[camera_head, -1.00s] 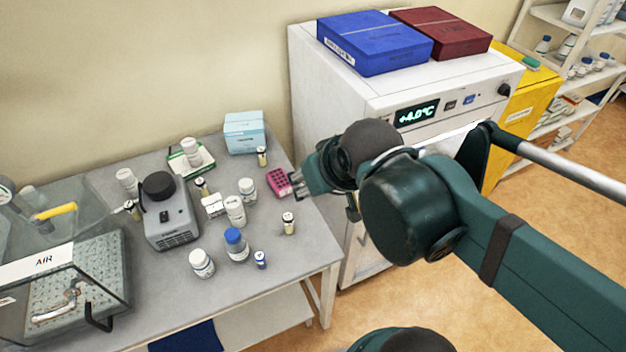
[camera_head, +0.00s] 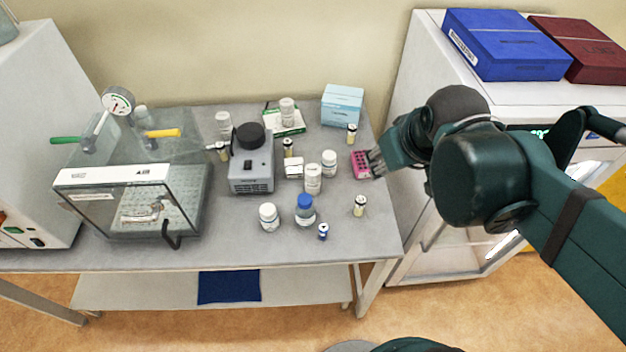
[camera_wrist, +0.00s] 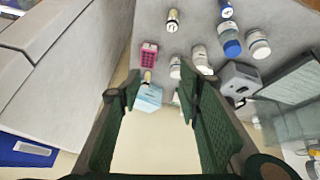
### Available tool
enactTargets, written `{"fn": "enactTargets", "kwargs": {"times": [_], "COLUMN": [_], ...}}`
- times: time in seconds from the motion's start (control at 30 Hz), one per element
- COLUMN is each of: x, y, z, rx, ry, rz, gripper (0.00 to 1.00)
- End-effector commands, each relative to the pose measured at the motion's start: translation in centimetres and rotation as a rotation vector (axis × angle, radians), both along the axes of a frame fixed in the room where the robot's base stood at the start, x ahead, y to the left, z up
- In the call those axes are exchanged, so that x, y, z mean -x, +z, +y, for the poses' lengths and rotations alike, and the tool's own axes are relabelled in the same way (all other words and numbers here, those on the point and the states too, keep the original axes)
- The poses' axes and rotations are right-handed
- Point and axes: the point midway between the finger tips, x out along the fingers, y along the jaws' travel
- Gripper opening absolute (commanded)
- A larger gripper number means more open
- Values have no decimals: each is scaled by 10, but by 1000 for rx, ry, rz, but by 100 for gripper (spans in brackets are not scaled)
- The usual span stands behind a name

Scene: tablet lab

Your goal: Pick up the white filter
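My gripper (camera_head: 380,158) hangs at the right end of the bench, near the pink rack in the head view. In the wrist view my gripper (camera_wrist: 158,88) is open, its two green fingers wide apart with nothing held. A small white block-like item (camera_head: 293,168) lies mid-bench, right of the grey device, and may be the white filter; I cannot tell for sure. It is left of my gripper and apart from it. In the wrist view it is not clear among the bottles.
White bottles (camera_head: 313,180), a blue-capped bottle (camera_head: 305,211) and small vials crowd the item. The grey device (camera_head: 250,172) stands left of it. A pink rack (camera_head: 361,165) and light-blue box (camera_head: 342,106) are right. A clear chamber (camera_head: 120,212) fills the left. The front right bench is mostly clear.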

Motion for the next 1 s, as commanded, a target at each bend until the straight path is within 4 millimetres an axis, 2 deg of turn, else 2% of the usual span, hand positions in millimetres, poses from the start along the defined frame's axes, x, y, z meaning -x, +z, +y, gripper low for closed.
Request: {"fn": "enactTargets", "kwargs": {"times": [0.53,1.0], "x": [-53,-95], "y": [-18,-49], "z": [35,69], "rx": [148,250], "ry": [349,662], "rz": [127,228], "gripper": [35,35]}}
